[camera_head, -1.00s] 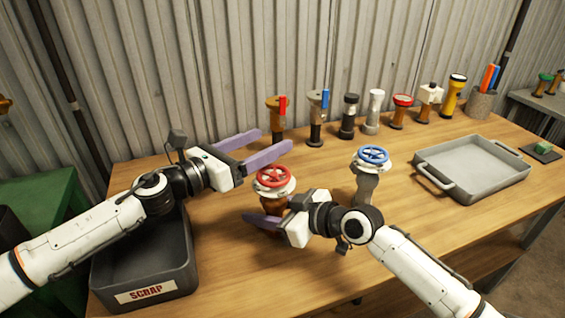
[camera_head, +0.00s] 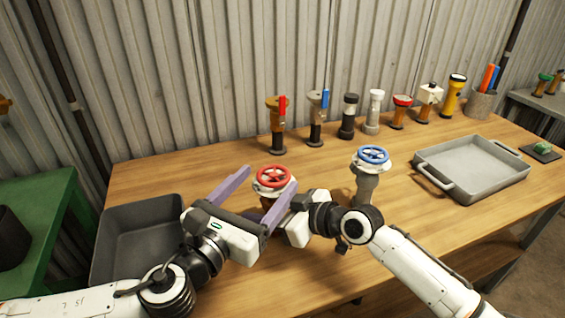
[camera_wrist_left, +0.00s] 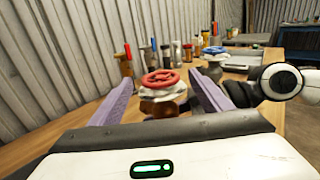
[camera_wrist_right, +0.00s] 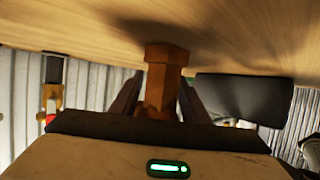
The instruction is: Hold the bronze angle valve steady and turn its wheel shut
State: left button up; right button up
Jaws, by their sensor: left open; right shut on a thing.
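The bronze angle valve, with a red wheel (camera_head: 273,177) on a white collar, stands upright on the bench. My right gripper (camera_head: 277,212) is shut on its body low down; the right wrist view shows the brown hexagonal body (camera_wrist_right: 160,85) between the fingers. My left gripper (camera_head: 268,181) is open, with one finger on each side of the valve's upper part. In the left wrist view the red wheel (camera_wrist_left: 161,79) sits between the spread purple fingers, apart from both. The left finger hides part of the valve body in the head view.
A second valve with a blue wheel (camera_head: 373,156) and grey body stands close right of my right gripper. Several valves and torches line the back, with a grey tray (camera_head: 440,186) at right. A dark bin (camera_head: 120,235) stands left, partly behind my left arm.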

pick_arm(q)
jog(key=x, duration=0.8)
jog(key=shift+c, duration=0.5)
jog(key=c, duration=1)
